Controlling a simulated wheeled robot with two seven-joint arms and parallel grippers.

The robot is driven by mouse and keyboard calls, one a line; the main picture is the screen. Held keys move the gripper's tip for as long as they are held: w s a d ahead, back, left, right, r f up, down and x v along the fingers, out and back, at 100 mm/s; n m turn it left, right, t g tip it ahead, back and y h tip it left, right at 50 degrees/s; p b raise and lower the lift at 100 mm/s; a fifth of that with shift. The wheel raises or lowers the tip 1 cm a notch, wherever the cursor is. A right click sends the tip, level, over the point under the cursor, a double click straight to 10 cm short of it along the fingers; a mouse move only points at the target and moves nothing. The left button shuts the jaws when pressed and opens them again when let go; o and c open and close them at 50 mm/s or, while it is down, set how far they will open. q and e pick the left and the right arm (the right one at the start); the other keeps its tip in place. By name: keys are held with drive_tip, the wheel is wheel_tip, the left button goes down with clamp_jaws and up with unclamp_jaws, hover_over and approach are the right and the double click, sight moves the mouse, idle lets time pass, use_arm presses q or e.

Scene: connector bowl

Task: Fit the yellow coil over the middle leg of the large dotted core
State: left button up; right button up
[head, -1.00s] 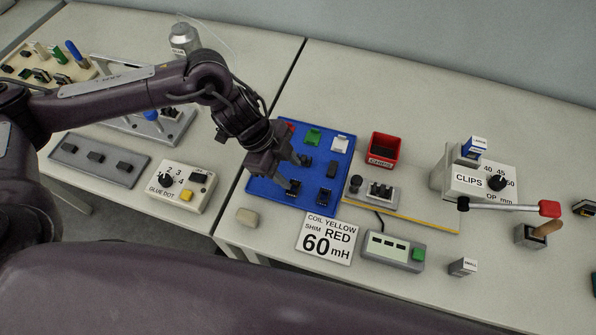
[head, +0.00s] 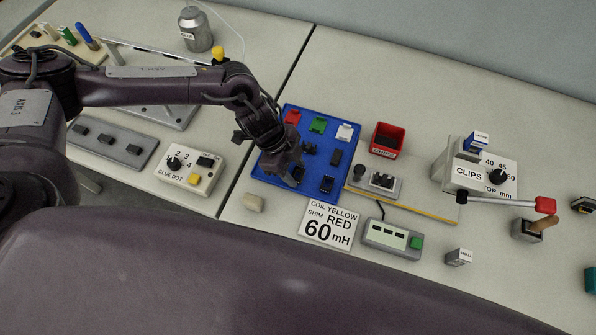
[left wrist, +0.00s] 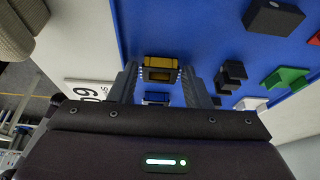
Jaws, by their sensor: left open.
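My left gripper (head: 297,176) is low over the near part of the blue tray, with its fingers apart. In the left wrist view, a yellow-sided part (left wrist: 160,61), which looks like the yellow coil, lies between the open fingers (left wrist: 160,84). Small light dots flank its dark middle. I cannot tell if it sits around a core's middle leg. A dark part with small light dots (head: 328,184), perhaps a dotted core, lies on the tray right of the gripper. Another dark core-like part (head: 309,148) lies behind the gripper. My right gripper is out of view.
The blue tray (head: 268,186) also holds red (head: 292,117), green (head: 318,125) and white (head: 345,132) pieces and a black block (head: 336,157).

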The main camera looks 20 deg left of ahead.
use_arm(q)
drive_tip(key=shift+c, duration=0.2)
drive_tip(key=c, duration=0.7)
drive_tip(key=shift+r, duration=0.1)
